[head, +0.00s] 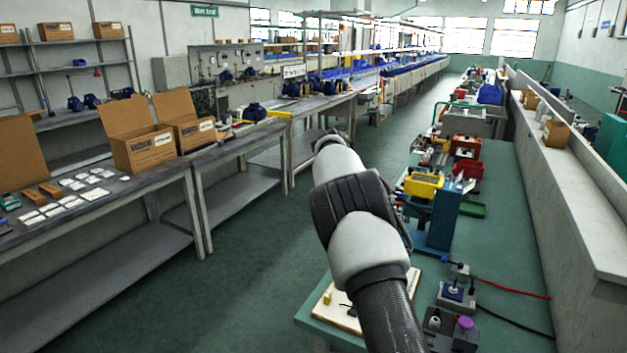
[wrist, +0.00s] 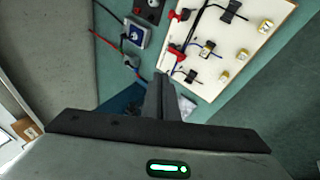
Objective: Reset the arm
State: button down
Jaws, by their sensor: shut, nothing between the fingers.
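My arm rises from the bottom of the head view, over the green bench, and bends at the top. My gripper cannot be made out there. In the wrist view my gripper (wrist: 163,88) shows its two fingers together, with nothing held between them. Below the fingers lies the green bench top, which also shows in the head view (head: 503,220). A white board (wrist: 208,75) with clips and short cables lies beside the fingers. It also shows in the head view, partly behind my arm (head: 329,322).
A small box with a blue button (wrist: 135,33) sits near a red cable in the wrist view. In the head view, a yellow bin (head: 424,186) and a red bin (head: 468,169) stand farther along the bench. The aisle floor (head: 262,262) on the left is clear.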

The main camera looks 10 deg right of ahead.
jog(key=s+a+r+n+t+y+p, duration=0.1)
jog(key=s+a+r+y+p, duration=0.1)
jog(key=s+r, duration=0.75)
jog(key=s+a+r+t+y+p, duration=0.2)
jog(key=s+r+y, duration=0.1)
jog(key=s+r, duration=0.65)
jog(key=s+a+n+t+p, duration=0.1)
jog(key=s+a, duration=0.2)
jog(key=s, duration=0.8)
jog(key=s+a+n+t+y+p, duration=0.1)
jog(key=s+a, duration=0.3)
jog(key=s, duration=0.7)
jog(key=shift+s+a+n+t+y+p, duration=0.15)
jog(key=shift+s+n+t+y+p, duration=0.15)
jog(key=shift+s+n+p, duration=0.15)
jog(key=shift+f, duration=0.1)
